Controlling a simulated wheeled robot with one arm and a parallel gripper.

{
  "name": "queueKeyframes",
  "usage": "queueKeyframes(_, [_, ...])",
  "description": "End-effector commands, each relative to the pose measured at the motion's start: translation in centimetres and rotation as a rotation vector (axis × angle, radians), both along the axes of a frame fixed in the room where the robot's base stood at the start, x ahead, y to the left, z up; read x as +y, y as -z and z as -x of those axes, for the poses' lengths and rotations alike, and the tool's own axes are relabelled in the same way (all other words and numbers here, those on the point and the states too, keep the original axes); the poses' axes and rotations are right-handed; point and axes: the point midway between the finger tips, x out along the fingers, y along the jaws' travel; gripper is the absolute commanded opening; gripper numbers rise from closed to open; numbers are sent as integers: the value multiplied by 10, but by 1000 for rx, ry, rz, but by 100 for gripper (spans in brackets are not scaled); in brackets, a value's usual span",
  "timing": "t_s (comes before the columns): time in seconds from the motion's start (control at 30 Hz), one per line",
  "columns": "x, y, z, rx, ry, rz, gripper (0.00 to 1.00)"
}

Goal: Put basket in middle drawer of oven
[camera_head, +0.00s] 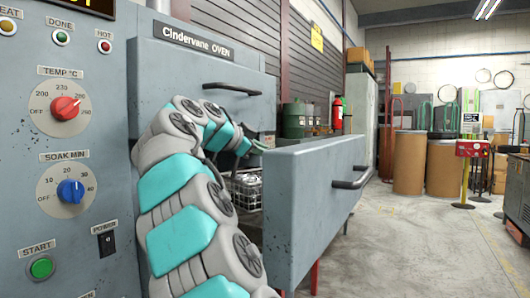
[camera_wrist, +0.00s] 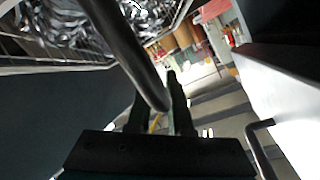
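The wire basket (camera_head: 246,190) shows behind the pulled-out middle drawer (camera_head: 314,205) of the oven, partly hidden by my arm and the drawer front. Its bottom is hidden, so I cannot tell whether it rests on the drawer floor. In the wrist view the basket's wire rim (camera_wrist: 62,66) and shiny metal contents are at the top left. Its dark handle bar (camera_wrist: 128,52) runs down to between my fingers. My gripper (camera_wrist: 160,98) is close together around the end of this bar. In the head view my gripper (camera_head: 257,147) is above the basket.
The top drawer (camera_head: 215,88) above is shut, with a bar handle. The control panel (camera_head: 65,150) is close at the left. The open drawer's front and handle (camera_head: 352,180) jut to the right. Clear floor (camera_head: 420,240) lies right; brown drums (camera_head: 410,162) stand farther back.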

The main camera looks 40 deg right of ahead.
Motion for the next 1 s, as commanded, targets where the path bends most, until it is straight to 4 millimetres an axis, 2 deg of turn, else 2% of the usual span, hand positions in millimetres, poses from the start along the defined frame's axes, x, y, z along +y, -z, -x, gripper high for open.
queueKeyframes(0.03, [0,0,0,0,0,0,25])
queueKeyframes(0.2, [0,0,0,0,1,-1,43])
queueKeyframes(0.53, [0,-4,0,1,0,0,43])
queueKeyframes(0.67, [16,-7,3,1,-1,-1,43])
queueKeyframes(1.0, [79,-29,17,1,-2,0,43])
